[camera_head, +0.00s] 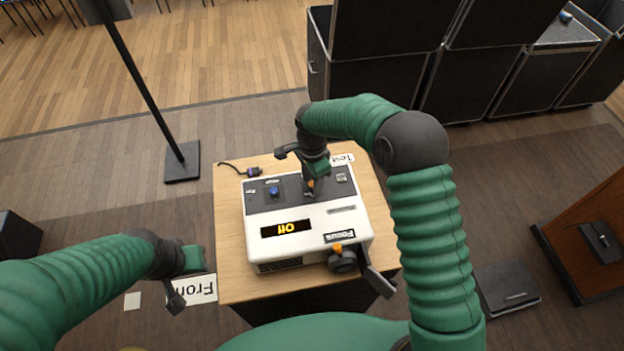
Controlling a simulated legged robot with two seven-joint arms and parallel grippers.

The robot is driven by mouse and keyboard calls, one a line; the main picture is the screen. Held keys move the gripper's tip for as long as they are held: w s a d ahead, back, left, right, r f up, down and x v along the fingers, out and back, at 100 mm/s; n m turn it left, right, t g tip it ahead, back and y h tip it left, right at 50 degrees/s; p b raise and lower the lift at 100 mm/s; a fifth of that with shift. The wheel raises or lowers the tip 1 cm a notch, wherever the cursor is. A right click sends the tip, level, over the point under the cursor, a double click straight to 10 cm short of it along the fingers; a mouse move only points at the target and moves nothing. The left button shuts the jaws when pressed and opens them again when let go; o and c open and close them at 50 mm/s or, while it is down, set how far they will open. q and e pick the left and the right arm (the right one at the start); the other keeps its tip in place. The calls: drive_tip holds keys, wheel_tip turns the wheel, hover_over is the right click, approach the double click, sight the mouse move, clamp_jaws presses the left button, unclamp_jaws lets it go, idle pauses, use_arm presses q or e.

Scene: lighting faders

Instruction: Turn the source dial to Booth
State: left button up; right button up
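A white box-shaped unit (304,240) with a dark top panel stands on a small wooden table. Its display (286,229) shows orange upside-down text that looks like "Off". My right gripper (312,186) points down at the dark panel, over a small control with an orange mark. The gripper hides most of that control, and I cannot tell whether the fingers touch or grip it. A black knob (343,262) with an orange mark sits at the near right edge. No "Booth" label is readable. My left gripper (186,282) hangs left of the table, apart from the unit.
A blue knob (274,191) is on the panel. Paper labels lie by the table, one reading upside-down "Front" (196,291). A black lever-like part (377,282) juts out at the near right. Black cases (385,85) stand behind, and a stand base (182,162) is at left.

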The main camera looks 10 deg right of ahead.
clamp_jaws()
drive_tip(key=shift+r+n, duration=0.1)
drive_tip(key=shift+n, duration=0.2)
drive_tip(key=n, duration=0.2)
drive_tip(key=shift+n+p, duration=0.4)
drive_tip(key=n, duration=0.3)
drive_tip(key=shift+n+p, duration=0.3)
drive_tip(key=shift+n, duration=0.1)
drive_tip(key=n, duration=0.3)
drive_tip(key=shift+w, duration=0.1)
drive_tip(key=shift+n+p, duration=0.45)
drive_tip(key=shift+n, duration=1.55)
